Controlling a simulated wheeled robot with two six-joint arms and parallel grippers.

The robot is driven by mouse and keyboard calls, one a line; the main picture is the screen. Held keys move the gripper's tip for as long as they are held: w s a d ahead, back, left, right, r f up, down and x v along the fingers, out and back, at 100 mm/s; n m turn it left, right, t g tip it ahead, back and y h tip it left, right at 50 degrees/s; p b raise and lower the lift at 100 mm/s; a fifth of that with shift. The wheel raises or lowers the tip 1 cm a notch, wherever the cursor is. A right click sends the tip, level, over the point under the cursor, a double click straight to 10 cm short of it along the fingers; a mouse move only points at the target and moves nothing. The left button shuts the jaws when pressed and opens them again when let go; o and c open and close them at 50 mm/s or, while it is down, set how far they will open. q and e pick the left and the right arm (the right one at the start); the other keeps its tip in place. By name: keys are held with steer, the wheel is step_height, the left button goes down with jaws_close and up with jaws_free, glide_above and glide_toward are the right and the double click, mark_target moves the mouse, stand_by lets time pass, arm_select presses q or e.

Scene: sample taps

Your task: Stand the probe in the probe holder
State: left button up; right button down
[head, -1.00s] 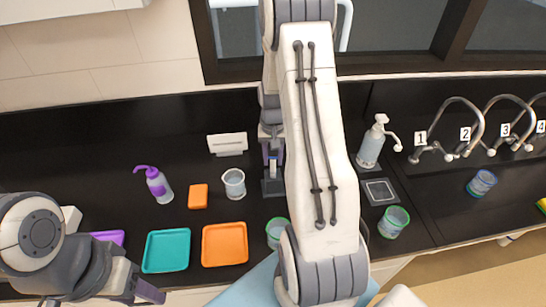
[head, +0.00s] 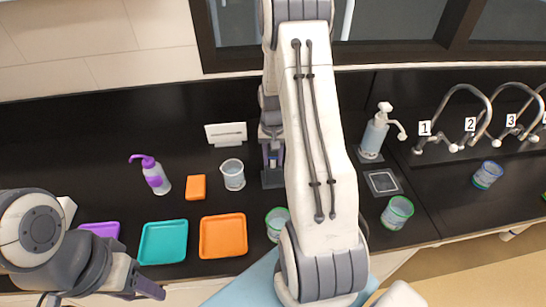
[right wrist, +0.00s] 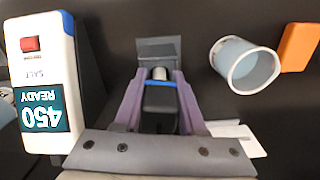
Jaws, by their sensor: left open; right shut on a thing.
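My right gripper (right wrist: 158,98) is shut on the probe (right wrist: 160,103), which has a dark body, a blue band and a silvery tip. In the head view the right gripper (head: 273,150) hangs at the dark grey probe holder (head: 273,181), left of my arm. In the right wrist view the grey plate of the holder (right wrist: 158,47) shows just beyond the probe tip. I cannot tell whether the tip is inside the holder or above it. My left gripper (head: 148,288) is open and empty at the lower left, away from the holder.
A white meter (right wrist: 42,85) reading 450 READY stands beside the gripper in the wrist view. A beaker (head: 232,176), orange sponge (head: 196,187), white card (head: 226,133) and purple-capped bottle (head: 152,176) are left of the holder. Orange (head: 222,236) and teal trays (head: 163,242) lie nearer.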

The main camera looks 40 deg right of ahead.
jaws_free()
stand_by(0.5)
stand_by(0.4)
steer(key=shift+r+p, duration=2.9)
steer(key=shift+r, duration=0.6)
